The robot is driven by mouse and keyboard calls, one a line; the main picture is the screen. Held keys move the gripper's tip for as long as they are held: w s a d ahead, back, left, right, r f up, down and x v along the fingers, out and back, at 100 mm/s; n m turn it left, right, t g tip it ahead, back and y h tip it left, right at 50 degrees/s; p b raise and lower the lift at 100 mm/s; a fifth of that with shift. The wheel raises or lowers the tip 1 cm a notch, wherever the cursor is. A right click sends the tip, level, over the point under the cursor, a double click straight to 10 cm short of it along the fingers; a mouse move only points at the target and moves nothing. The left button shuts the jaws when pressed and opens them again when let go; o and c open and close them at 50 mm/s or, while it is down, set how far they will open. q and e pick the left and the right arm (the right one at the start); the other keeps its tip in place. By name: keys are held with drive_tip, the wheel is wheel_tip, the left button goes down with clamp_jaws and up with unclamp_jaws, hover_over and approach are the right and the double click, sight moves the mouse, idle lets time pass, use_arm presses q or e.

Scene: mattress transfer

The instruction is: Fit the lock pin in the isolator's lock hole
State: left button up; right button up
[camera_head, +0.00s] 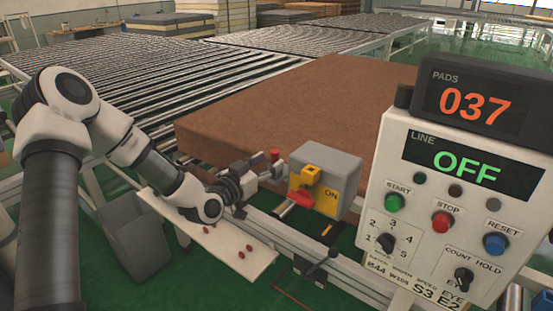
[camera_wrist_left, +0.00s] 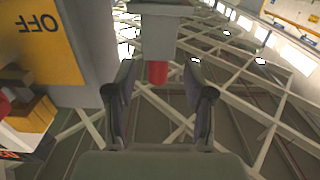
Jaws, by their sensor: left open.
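The isolator (camera_head: 340,178) is a grey box with a yellow plate, a yellow block and a red handle (camera_head: 301,198); "ON" shows in the head view. In the left wrist view its yellow plate (camera_wrist_left: 38,40) appears upside down at the left with "OFF". A red cylinder (camera_head: 274,156), seemingly the lock pin, shows at the gripper's tip, left of the isolator. In the wrist view the red cylinder (camera_wrist_left: 157,72) juts from a grey block (camera_wrist_left: 157,35) and appears between the fingers. My left gripper (camera_head: 274,172) is open around it; contact is unclear. The lock hole cannot be made out.
A white shelf (camera_head: 205,240) with several small red pieces lies below my left arm. A control panel (camera_head: 455,190) reading "OFF" stands at the right. A brown mattress (camera_head: 310,105) lies behind the isolator. A grey bin (camera_head: 135,240) stands at the lower left.

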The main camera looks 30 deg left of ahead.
sight(272, 157)
use_arm(q)
drive_tip(key=w, duration=0.1)
drive_tip(key=w+p, duration=0.1)
drive_tip(key=shift+w+r, duration=0.3)
drive_tip(key=shift+r, duration=0.1)
drive_tip(key=shift+w+d+r, duration=0.1)
drive_tip(key=shift+w+d, duration=0.1)
drive_tip(key=shift+d, duration=0.2)
drive_tip(key=shift+w, duration=0.1)
drive_tip(key=shift+w+a+f, duration=0.1)
drive_tip(key=shift+a+f, duration=0.1)
drive_tip(key=shift+a, duration=0.05)
drive_tip(key=c, duration=1)
drive_tip(key=shift+r, duration=0.1)
clamp_jaws()
drive_tip(key=shift+d, duration=0.1)
drive_tip(key=shift+r, duration=0.1)
